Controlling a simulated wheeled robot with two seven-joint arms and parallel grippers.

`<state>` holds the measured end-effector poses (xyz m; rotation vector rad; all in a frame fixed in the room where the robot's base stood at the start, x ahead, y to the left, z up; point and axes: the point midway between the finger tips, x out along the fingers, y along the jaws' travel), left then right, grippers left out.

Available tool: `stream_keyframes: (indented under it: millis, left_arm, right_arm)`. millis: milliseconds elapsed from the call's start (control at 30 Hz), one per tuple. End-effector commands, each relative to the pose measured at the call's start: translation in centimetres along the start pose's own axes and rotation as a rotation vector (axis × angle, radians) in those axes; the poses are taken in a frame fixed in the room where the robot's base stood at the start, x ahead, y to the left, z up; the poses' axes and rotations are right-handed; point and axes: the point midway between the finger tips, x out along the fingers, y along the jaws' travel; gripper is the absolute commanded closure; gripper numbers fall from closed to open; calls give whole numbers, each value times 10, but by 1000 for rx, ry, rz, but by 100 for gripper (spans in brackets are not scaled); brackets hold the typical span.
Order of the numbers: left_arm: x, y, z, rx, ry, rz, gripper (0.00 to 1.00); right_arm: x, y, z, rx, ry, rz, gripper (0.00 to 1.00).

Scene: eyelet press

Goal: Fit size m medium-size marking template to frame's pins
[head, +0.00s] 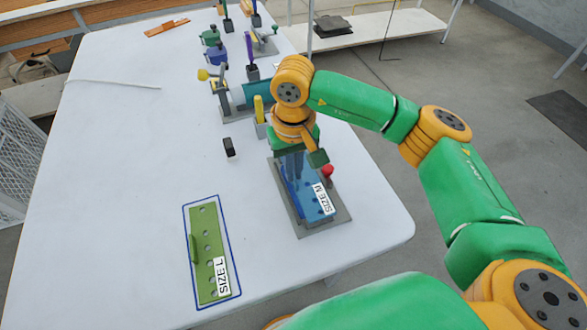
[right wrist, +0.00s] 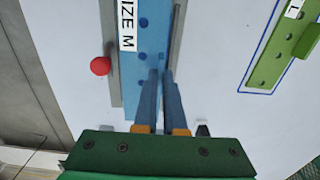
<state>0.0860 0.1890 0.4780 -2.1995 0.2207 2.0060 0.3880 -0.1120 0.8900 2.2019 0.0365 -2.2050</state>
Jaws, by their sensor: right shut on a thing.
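The blue SIZE M template (head: 303,198) has a white label and a row of holes. It lies over or on the grey frame (head: 338,222) near the table's right edge; I cannot tell whether it is seated, and I cannot make out the pins. In the right wrist view the blue template (right wrist: 150,52) runs along the grey frame strip (right wrist: 177,38). My right gripper (head: 294,168) points down over the template's far part and is shut on it; its fingers show in the right wrist view (right wrist: 160,82). My left gripper is not in view.
A red knob (head: 328,170) stands at the frame's right side. A green SIZE L template (head: 208,255) lies in a blue outline to the left. A small black block (head: 229,147) and a yellow-handled tool (head: 259,109) stand beyond. The table's left middle is clear.

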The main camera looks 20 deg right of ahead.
Motion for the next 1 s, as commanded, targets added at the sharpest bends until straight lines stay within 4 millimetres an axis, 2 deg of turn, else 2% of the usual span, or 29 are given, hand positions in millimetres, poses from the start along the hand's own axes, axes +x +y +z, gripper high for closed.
stream_keyframes:
  millis: [1000]
  left_arm:
    - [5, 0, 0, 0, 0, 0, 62]
  right_arm:
    - [0, 0, 0, 0, -1, 0, 100]
